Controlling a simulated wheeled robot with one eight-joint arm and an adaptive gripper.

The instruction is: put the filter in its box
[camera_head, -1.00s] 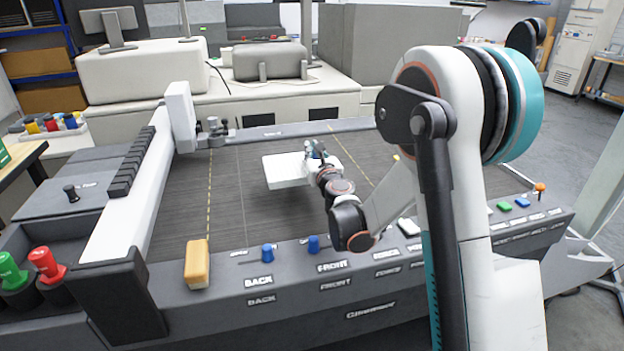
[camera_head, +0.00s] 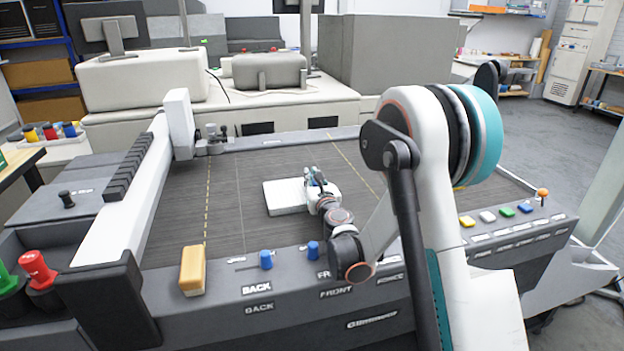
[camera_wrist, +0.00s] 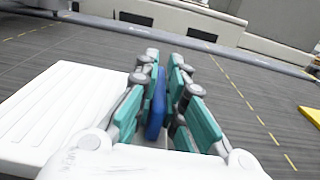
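A flat white ribbed slab, which looks like the filter (camera_head: 284,198), is over the dark bed of the machine, left of my gripper. It shows at the left in the wrist view (camera_wrist: 62,112). My gripper (camera_head: 316,178) has its teal fingers close together on a thin upright blue piece (camera_wrist: 156,106). The blue piece appears to be the filter's grip, but the fingers hide where they join. My gripper also shows in the wrist view (camera_wrist: 163,62). I cannot tell how high the slab is above the bed. I cannot make out a box for the filter.
The front panel (camera_head: 375,320) carries blue knobs (camera_head: 266,259), a yellow block (camera_head: 193,270) and small coloured buttons. A white beam (camera_head: 125,205) lies along the left. The bed (camera_head: 200,215) around the slab is mostly clear. A yellow piece (camera_wrist: 312,115) shows at the right.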

